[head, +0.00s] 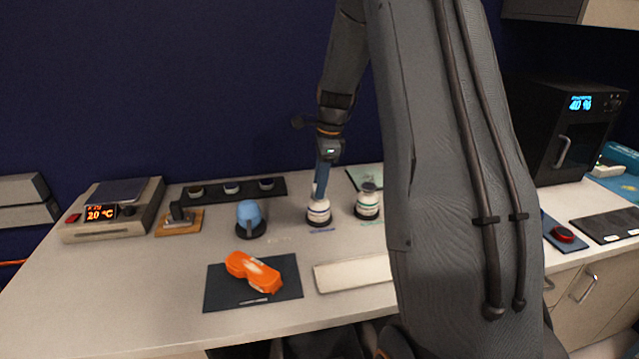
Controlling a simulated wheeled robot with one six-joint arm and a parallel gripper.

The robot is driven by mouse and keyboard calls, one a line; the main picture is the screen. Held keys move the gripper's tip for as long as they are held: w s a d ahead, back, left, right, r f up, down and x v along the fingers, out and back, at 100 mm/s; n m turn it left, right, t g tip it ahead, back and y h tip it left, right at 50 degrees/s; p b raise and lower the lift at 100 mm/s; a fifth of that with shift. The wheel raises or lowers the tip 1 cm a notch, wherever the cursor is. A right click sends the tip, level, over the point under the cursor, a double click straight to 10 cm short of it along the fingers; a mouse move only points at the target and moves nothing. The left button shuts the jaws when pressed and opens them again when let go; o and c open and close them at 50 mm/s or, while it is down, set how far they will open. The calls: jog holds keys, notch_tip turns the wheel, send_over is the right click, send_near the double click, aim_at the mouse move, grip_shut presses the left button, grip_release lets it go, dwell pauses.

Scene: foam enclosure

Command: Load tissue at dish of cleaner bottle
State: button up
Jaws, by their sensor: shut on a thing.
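Two white bottles with dark bases stand at the back middle of the bench in the head view. One has a purple band (318,213) and the other has a green band (368,203). I cannot read which label says cleaner. My gripper (320,188) points down at the top of the purple-banded bottle. It is shut on a small pale thing, seemingly the tissue (315,188), right at the bottle's dish. The dish is mostly hidden, and I cannot tell if the tissue touches it.
Orange goggles (252,270) lie on a dark mat (225,291) at the front. A blue round item (249,213) stands left of the bottles. A hot plate (112,212) is at far left, a black oven (555,135) at right. A pale flat block (350,273) lies front middle.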

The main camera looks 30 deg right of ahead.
dwell(0.6)
jog(key=shift+r+p, duration=2.55)
jog(key=shift+r, duration=0.95)
